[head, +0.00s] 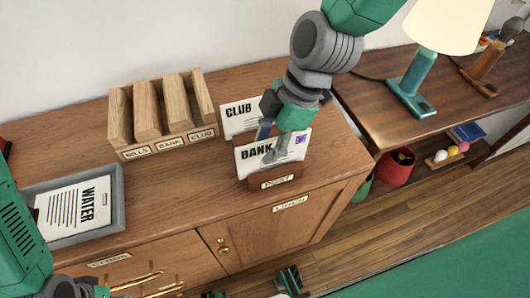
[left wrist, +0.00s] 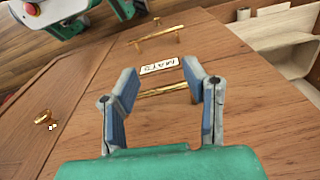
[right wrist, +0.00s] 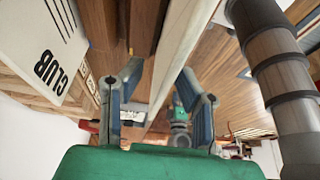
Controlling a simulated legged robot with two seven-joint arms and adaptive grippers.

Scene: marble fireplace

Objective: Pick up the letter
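A white letter marked BANK (head: 258,152) and a white letter marked CLUB (head: 238,112) stand in a wooden rack labelled POST (head: 275,183). The CLUB letter also shows in the right wrist view (right wrist: 42,45). My right gripper (head: 268,146) is over the rack, one finger in front of the BANK letter and one behind it. In the right wrist view its fingers (right wrist: 160,72) are apart, with a pale upright sheet edge between them. A letter marked WATER (head: 75,215) lies in a grey tray (head: 120,190). My left gripper (left wrist: 160,70) is open before the cabinet front.
A wooden sorter (head: 160,140) with BILLS, BANK and CLUB labels stands at the cabinet's back. A lower table with a teal lamp (head: 410,90) is at right. A gold handle (left wrist: 165,89) and a MATS label (left wrist: 159,66) show near my left fingers.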

